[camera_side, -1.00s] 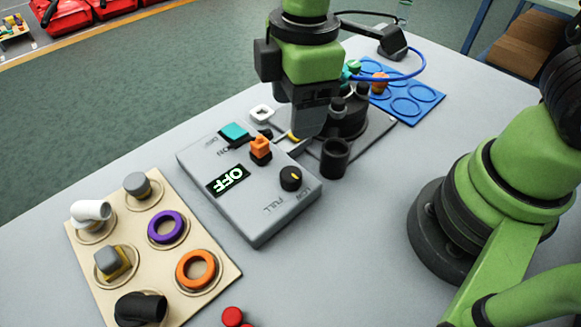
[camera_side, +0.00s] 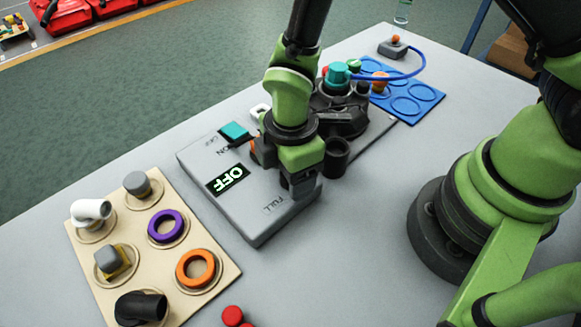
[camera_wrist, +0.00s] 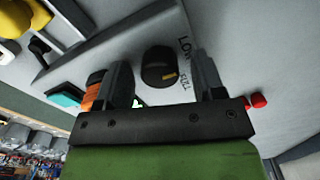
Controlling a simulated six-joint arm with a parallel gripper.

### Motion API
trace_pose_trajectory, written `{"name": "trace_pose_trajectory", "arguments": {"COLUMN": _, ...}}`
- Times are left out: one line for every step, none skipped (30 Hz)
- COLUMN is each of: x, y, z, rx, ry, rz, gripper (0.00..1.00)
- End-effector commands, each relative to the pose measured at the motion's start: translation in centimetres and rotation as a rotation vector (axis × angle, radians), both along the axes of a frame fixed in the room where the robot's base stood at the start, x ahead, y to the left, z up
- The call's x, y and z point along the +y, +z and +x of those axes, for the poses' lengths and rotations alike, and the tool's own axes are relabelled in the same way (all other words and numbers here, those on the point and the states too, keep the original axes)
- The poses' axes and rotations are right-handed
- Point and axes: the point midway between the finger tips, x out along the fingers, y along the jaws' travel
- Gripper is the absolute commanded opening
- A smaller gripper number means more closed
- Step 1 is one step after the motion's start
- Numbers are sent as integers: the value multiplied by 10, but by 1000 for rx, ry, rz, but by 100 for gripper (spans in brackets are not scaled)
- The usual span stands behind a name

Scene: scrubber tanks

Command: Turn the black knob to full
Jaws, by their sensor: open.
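The black knob (camera_wrist: 158,66) with a yellow pointer mark shows in the wrist view, between the two spread fingers of my gripper (camera_wrist: 163,72). Gaps show on both sides of it, and neither finger appears to press on it. In the side view my gripper (camera_side: 303,190) is low over the front right corner of the grey control box (camera_side: 225,212) and hides the knob. The mark points toward the printed lettering; LOW (camera_wrist: 185,47) is partly readable beside the right finger. The box's display (camera_side: 228,179) reads OFF.
An orange switch (camera_wrist: 95,88) sits close beside the left finger, with a teal button (camera_wrist: 65,97) beyond. A beige board (camera_side: 127,205) with several parts lies left; red caps (camera_side: 233,316) lie in front.

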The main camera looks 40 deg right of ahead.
Motion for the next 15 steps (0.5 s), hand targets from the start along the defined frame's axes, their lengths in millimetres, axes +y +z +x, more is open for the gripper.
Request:
{"name": "trace_pose_trajectory", "arguments": {"x": 0, "y": 0, "z": 0, "rx": 0, "ry": 0, "rz": 0, "gripper": 63}}
{"name": "trace_pose_trajectory", "arguments": {"x": 0, "y": 0, "z": 0, "rx": 0, "ry": 0, "rz": 0, "gripper": 63}}
{"name": "trace_pose_trajectory", "arguments": {"x": 0, "y": 0, "z": 0, "rx": 0, "ry": 0, "rz": 0, "gripper": 63}}
{"name": "trace_pose_trajectory", "arguments": {"x": 0, "y": 0, "z": 0, "rx": 0, "ry": 0, "rz": 0, "gripper": 63}}
{"name": "trace_pose_trajectory", "arguments": {"x": 0, "y": 0, "z": 0, "rx": 0, "ry": 0, "rz": 0, "gripper": 63}}
{"name": "trace_pose_trajectory", "arguments": {"x": 0, "y": 0, "z": 0, "rx": 0, "ry": 0, "rz": 0, "gripper": 63}}
{"name": "trace_pose_trajectory", "arguments": {"x": 0, "y": 0, "z": 0, "rx": 0, "ry": 0, "rz": 0, "gripper": 56}}
{"name": "trace_pose_trajectory", "arguments": {"x": 0, "y": 0, "z": 0, "rx": 0, "ry": 0, "rz": 0, "gripper": 49}}
{"name": "trace_pose_trajectory", "arguments": {"x": 0, "y": 0, "z": 0, "rx": 0, "ry": 0, "rz": 0, "gripper": 40}}
{"name": "trace_pose_trajectory", "arguments": {"x": 0, "y": 0, "z": 0, "rx": 0, "ry": 0, "rz": 0, "gripper": 33}}
{"name": "trace_pose_trajectory", "arguments": {"x": 0, "y": 0, "z": 0, "rx": 0, "ry": 0, "rz": 0, "gripper": 26}}
{"name": "trace_pose_trajectory", "arguments": {"x": 0, "y": 0, "z": 0, "rx": 0, "ry": 0, "rz": 0, "gripper": 17}}
{"name": "trace_pose_trajectory", "arguments": {"x": 0, "y": 0, "z": 0, "rx": 0, "ry": 0, "rz": 0, "gripper": 13}}
{"name": "trace_pose_trajectory", "arguments": {"x": 0, "y": 0, "z": 0, "rx": 0, "ry": 0, "rz": 0, "gripper": 13}}
{"name": "trace_pose_trajectory", "arguments": {"x": 0, "y": 0, "z": 0, "rx": 0, "ry": 0, "rz": 0, "gripper": 13}}
